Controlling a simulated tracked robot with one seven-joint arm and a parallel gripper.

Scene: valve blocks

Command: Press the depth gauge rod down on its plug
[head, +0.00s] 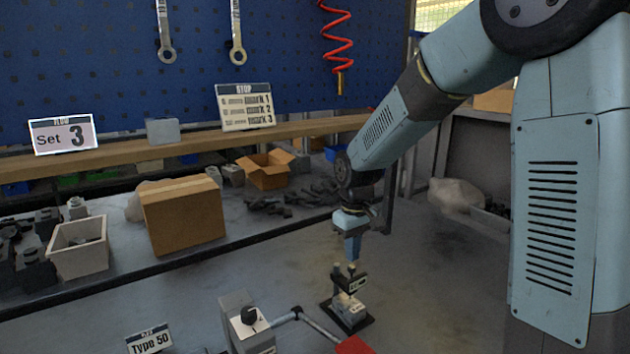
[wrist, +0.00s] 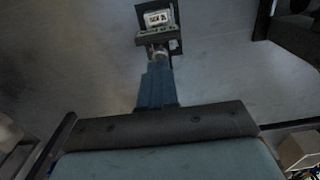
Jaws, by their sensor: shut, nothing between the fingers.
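The depth gauge (head: 349,306) stands on a black base plate in the lower middle of the head view. It is a grey block with a dark bracket on top, and small brass-coloured tips stick up from the bracket. My gripper (head: 352,259) is shut and empty, pointing down just above one tip. I cannot tell whether it touches the tip. In the wrist view the blue fingers (wrist: 160,64) reach toward the gauge's dark bracket (wrist: 153,38). A pale metal piece, seemingly the rod's top, shows at the fingertips. The plug cannot be made out.
A grey valve block (head: 250,330) with a black knob and a lever with a red end (head: 353,346) stands in front and left of the gauge. A "Type 50" sign (head: 149,340) is further left. The grey surface to the right of the gauge is clear.

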